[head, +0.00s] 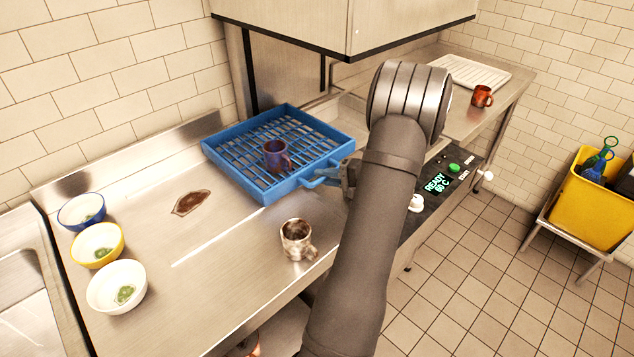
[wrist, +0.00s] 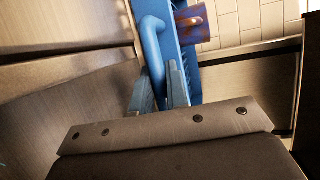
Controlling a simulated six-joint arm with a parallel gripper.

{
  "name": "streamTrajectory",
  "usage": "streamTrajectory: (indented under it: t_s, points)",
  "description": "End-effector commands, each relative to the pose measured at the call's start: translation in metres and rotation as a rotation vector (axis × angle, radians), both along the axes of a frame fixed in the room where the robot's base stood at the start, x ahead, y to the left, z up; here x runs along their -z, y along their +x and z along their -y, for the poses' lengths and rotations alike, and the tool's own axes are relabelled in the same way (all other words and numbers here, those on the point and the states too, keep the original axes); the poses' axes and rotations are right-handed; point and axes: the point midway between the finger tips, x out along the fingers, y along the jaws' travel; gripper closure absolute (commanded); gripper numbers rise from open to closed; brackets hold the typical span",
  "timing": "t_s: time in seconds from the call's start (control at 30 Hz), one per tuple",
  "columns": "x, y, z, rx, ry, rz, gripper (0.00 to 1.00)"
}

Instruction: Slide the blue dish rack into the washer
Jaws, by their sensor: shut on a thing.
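The blue dish rack (head: 232,172) lies flat on the steel counter, with its far right side at the washer's opening. How far it reaches inside is unclear. The washer's raised steel hood (head: 345,28) hangs above and behind it. My gripper (head: 343,178) is at the rack's near right side, partly hidden by my arm. In the wrist view, my gripper (wrist: 161,88) is shut on the rack's blue handle (wrist: 154,48).
A stained mug (head: 297,240) stands on the counter in front of the rack. Right are the control panel (head: 437,190), reading READY, a white tray (head: 470,72) and a red mug (head: 482,96).

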Motion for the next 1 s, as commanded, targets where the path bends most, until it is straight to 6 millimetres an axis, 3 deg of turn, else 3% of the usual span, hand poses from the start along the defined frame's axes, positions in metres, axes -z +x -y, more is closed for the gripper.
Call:
streamTrajectory:
  t_s: [0.5,0.8,1.0]
  points:
    - [0.001,0.098,0.1,0.004,-0.001,0.004,1.0]
    - [0.001,0.138,0.139,0.003,-0.002,0.002,1.0]
    - [0.0,0.154,0.155,0.003,-0.001,0.002,1.0]
